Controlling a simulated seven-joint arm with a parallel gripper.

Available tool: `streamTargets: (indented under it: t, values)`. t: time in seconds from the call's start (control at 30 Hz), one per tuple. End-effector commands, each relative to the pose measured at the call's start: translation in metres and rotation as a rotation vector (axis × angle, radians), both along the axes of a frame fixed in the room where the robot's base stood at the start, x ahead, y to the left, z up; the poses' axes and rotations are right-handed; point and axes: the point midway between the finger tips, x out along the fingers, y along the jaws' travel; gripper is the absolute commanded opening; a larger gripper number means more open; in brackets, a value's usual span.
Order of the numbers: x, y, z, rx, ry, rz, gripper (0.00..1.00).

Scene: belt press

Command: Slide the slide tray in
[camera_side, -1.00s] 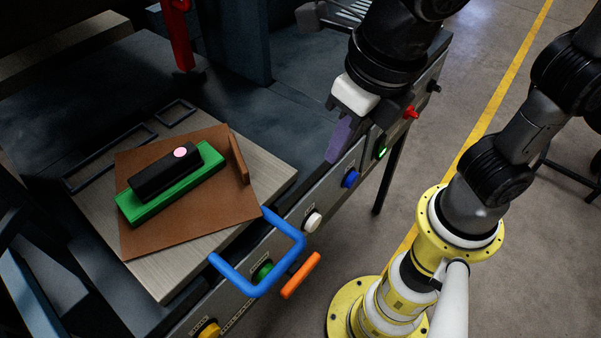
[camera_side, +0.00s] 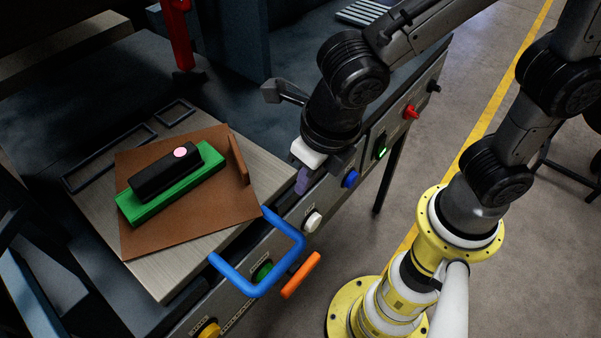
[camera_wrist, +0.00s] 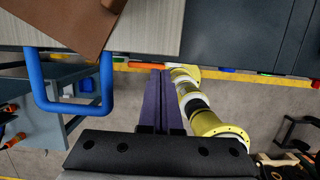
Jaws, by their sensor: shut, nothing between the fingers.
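The slide tray (camera_side: 170,270) is a pale wood-grain board sticking out at the front of the press, with a blue U-shaped handle (camera_side: 258,290) at its front edge. A brown plate (camera_side: 220,205) lies on it, bearing a green block (camera_side: 140,213) with a black block (camera_side: 160,178) and a pink dot on top. My gripper (camera_side: 302,183) has purple fingers, shut and empty, and is up and to the right of the handle, apart from it. In the wrist view the handle (camera_wrist: 108,85) is left of the shut fingers (camera_wrist: 160,85).
The front panel carries a white button (camera_side: 312,222), a blue button (camera_side: 351,178), a red knob (camera_side: 410,112) and an orange lever (camera_side: 301,275) close to the handle. A red post (camera_side: 178,35) stands at the back.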

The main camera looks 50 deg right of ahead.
Motion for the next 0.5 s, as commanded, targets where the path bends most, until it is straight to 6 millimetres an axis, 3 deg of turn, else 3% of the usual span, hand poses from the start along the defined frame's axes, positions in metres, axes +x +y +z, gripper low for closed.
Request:
streamTargets:
  t: [0.17,0.5]
  values:
    - [0.0096,0.0,0.0001,0.0,0.0,-0.001,0.0]
    - [0.0102,0.0001,0.0005,0.001,-0.001,0.0,0.0]
